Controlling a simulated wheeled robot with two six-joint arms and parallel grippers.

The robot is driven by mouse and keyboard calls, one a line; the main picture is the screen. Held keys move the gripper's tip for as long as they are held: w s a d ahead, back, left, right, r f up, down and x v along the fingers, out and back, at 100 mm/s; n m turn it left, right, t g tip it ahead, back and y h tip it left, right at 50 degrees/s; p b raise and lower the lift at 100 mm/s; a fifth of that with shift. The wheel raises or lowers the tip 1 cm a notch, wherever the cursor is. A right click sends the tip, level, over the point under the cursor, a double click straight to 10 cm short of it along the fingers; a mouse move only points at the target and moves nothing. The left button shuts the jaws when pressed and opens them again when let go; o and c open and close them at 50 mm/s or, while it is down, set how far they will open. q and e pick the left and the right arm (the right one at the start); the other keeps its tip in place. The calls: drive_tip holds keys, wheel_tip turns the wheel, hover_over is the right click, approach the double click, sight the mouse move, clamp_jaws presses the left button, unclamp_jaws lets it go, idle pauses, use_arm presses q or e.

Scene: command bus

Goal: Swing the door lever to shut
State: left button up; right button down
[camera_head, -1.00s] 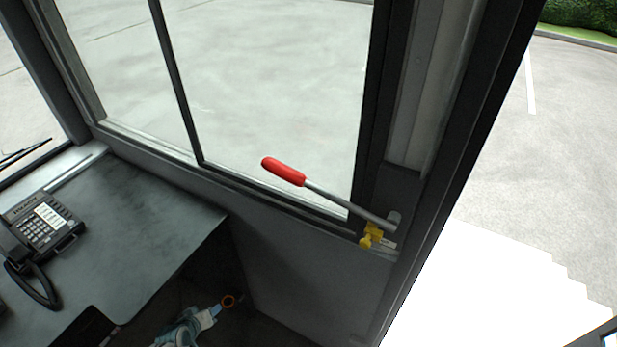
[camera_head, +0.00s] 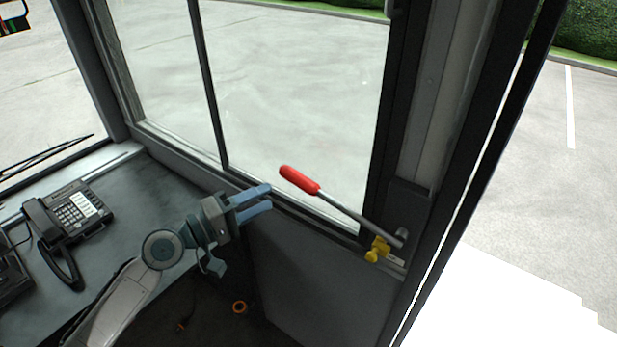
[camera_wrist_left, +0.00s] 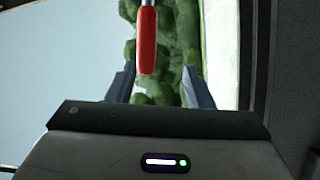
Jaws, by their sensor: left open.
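The door lever (camera_head: 345,210) has a red grip (camera_head: 299,180) and a grey rod. The rod runs down and right to its pivot on the dark door post, beside a yellow piece (camera_head: 376,249). My left gripper (camera_head: 265,197) is open and empty, a little left of and below the red grip in the head view. In the left wrist view the red grip (camera_wrist_left: 147,42) shows beyond and between the open fingertips (camera_wrist_left: 158,88). No contact shows. My right gripper is not in view.
A black telephone (camera_head: 66,218) stands on the dark desk (camera_head: 150,175) at the left. A window (camera_head: 290,90) lies behind the lever, above a dark lower panel. An orange ring (camera_head: 240,307) lies on the floor. The doorway opens at the right.

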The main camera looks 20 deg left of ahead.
sight(293, 183)
use_arm(q)
drive_tip(key=shift+h, duration=0.4)
drive_tip(key=p+x, duration=0.1)
drive_tip(key=x, duration=0.2)
drive_tip(key=r+p+x, duration=0.1)
drive_tip(key=p+x, duration=0.1)
drive_tip(key=x, duration=0.1)
drive_tip(key=p+x, duration=0.1)
drive_tip(key=x, duration=0.2)
drive_tip(key=shift+s+d+r, duration=0.3)
drive_tip(key=shift+d+r, duration=0.05)
drive_tip(key=shift+d, duration=0.1)
drive_tip(key=shift+w+d+p, duration=0.35)
drive_tip(key=shift+w+d, duration=0.05)
drive_tip(key=shift+w+d+f, duration=0.1)
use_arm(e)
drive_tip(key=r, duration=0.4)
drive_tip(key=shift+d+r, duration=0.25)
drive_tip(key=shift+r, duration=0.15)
use_arm(q)
clamp_jaws()
